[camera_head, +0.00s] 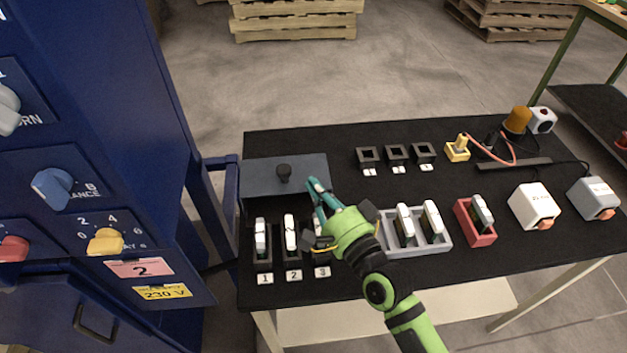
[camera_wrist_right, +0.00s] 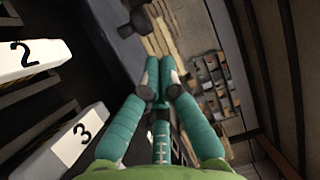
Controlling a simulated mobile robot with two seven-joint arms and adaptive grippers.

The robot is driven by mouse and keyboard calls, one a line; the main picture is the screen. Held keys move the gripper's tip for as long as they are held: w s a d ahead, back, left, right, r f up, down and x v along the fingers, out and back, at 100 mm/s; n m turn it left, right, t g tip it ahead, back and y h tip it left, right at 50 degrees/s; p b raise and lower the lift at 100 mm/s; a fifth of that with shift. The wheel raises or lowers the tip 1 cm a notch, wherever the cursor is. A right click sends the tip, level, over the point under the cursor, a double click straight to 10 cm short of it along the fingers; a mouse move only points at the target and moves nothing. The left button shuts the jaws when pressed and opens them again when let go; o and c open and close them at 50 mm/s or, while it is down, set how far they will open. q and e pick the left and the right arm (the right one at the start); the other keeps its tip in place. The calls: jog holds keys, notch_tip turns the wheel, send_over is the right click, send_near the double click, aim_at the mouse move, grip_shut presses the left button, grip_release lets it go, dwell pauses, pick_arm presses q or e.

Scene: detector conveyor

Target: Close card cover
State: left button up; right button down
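The card cover (camera_head: 262,178) is a flat dark grey plate with a black knob (camera_head: 284,172), at the left of the black table. It lies behind the card slots marked 1, 2 and 3, whose cards stand uncovered: card 1 (camera_head: 260,237), card 2 (camera_head: 290,233) and card 3, partly hidden by my right gripper. My left gripper is not in view.
A blue cabinet (camera_head: 170,90) with knobs stands close on the left. Right of my arm are a grey tray (camera_head: 432,246) with cards and a red holder (camera_head: 470,226). Black empty sockets (camera_head: 397,155) stand behind, and white and grey boxes (camera_head: 535,206) at the right.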

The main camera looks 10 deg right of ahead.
aim_at(298, 176)
jog(key=x, duration=0.5)
jog(key=shift+p+x, duration=0.35)
jog(key=shift+x, duration=0.8)
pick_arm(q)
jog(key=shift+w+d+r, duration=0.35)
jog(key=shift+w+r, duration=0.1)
pick_arm(e)
jog(key=shift+f, duration=0.1)
